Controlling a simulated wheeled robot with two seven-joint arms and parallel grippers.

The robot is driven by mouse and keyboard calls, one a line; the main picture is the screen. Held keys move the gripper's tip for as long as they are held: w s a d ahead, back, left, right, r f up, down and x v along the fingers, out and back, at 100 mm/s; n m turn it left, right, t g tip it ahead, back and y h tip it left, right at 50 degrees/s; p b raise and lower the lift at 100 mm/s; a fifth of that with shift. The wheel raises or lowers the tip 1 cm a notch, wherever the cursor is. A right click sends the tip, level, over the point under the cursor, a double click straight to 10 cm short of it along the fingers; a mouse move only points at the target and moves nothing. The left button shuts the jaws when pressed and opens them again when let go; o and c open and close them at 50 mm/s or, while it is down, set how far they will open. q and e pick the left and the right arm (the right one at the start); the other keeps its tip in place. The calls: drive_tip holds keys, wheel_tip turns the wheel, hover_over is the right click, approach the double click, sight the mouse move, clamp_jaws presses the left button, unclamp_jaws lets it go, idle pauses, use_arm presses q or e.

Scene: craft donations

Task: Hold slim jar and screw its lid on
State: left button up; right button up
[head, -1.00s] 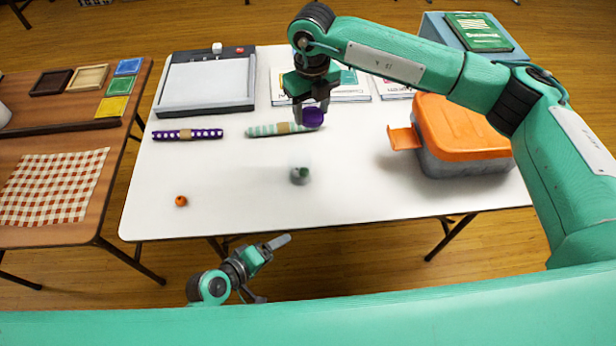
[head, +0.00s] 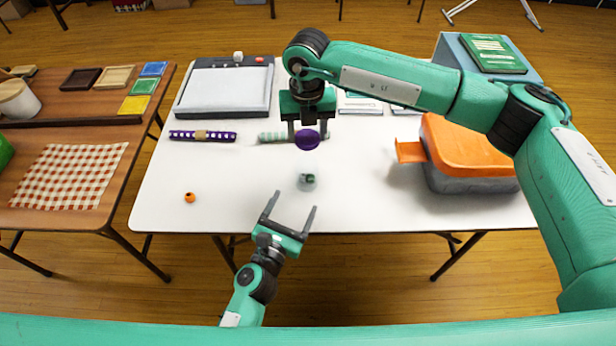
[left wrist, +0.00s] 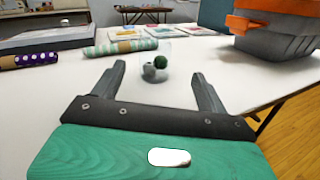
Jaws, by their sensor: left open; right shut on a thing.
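The slim jar (head: 307,181) is a small clear jar with something dark green inside, standing on the white table; in the left wrist view the jar (left wrist: 153,72) is ahead, between my fingers' lines but beyond their tips. The purple lid (head: 307,140) is in my right gripper (head: 308,130), which is shut on it above the table, behind the jar in the picture. My left gripper (head: 288,212) is open and empty at the table's front edge, its fingers pointing toward the jar, apart from it. In the left wrist view my left gripper (left wrist: 161,78) shows both fingers spread.
An orange-lidded grey toolbox (head: 468,178) stands at right. A small orange ring-like bead (head: 190,197) lies front left. A purple dotted roll (head: 183,135), a mint striped roll (head: 270,137) and a paper trimmer (head: 225,88) lie behind. The table around the jar is clear.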

sight(310, 166)
use_arm(q)
drive_tip(key=shift+w+f+n+y, duration=0.15)
drive_tip(key=shift+f+n+y, duration=0.15)
drive_tip(key=shift+n, duration=0.35)
drive_tip(key=shift+w+f+n+y, duration=0.15)
drive_tip(key=shift+f+n+y, duration=0.15)
drive_tip(key=shift+n, duration=0.35)
use_arm(e)
drive_tip(key=shift+s, duration=0.1)
use_arm(q)
drive_tip(key=shift+w, duration=0.1)
drive_tip(key=x, duration=1.1)
drive_tip(key=shift+w+d+r, duration=0.1)
drive_tip(key=shift+w+d, duration=0.05)
drive_tip(key=shift+w, duration=0.25)
drive_tip(key=c, duration=1.5)
use_arm(e)
drive_tip(key=shift+f, duration=2.5)
